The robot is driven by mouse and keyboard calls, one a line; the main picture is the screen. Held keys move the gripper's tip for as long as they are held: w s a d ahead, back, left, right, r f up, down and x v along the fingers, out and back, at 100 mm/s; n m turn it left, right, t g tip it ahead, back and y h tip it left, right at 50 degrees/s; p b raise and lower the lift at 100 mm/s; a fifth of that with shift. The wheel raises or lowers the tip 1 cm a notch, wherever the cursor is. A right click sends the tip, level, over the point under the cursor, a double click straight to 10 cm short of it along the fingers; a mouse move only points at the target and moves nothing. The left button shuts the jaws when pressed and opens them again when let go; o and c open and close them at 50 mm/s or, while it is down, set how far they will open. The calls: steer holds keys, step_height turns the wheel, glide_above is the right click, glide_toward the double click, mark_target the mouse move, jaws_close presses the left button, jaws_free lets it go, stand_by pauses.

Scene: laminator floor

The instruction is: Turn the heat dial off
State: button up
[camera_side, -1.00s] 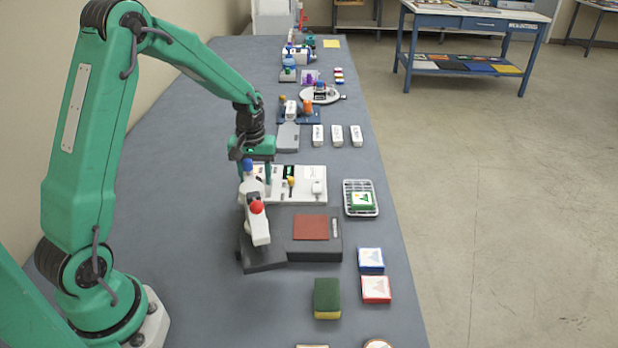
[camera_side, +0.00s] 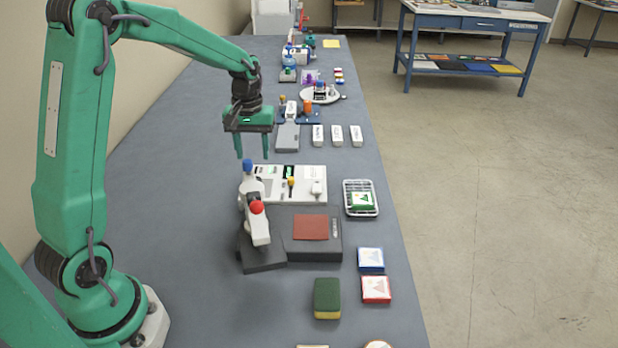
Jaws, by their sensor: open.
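A white panel (camera_side: 304,198) lies on the grey bench and carries small controls. A yellow-topped dark control (camera_side: 291,183) stands near its middle and a white knob (camera_side: 317,187) at its right. Which of these is the heat dial, and its setting, I cannot tell. My gripper (camera_side: 252,156) is open and empty, fingers pointing down, above the bench by the panel's back left corner. A white lever device with a blue knob (camera_side: 247,165) and a red knob (camera_side: 257,207) stands in front and hides part of the panel's left side.
A dark base with a red-brown pad (camera_side: 311,227) sits in front of the panel. A wire tray (camera_side: 361,211) with a green-and-white card stands to the right. A green sponge-like block (camera_side: 327,294) lies nearer. Several white blocks (camera_side: 337,134) lie behind.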

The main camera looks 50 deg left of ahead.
stand_by(0.4)
steer(key=m, duration=0.4)
steer(key=shift+f, duration=0.1)
steer(key=m, duration=0.5)
steer(key=shift+f, duration=0.15)
steer(key=m, duration=0.4)
steer(key=shift+f, duration=0.1)
steer(key=m, duration=0.5)
steer(key=shift+f+m, duration=0.1)
steer(key=shift+m, duration=0.3)
steer(key=shift+f, duration=0.1)
steer(key=shift+f, duration=3.8)
steer(key=c, duration=0.9)
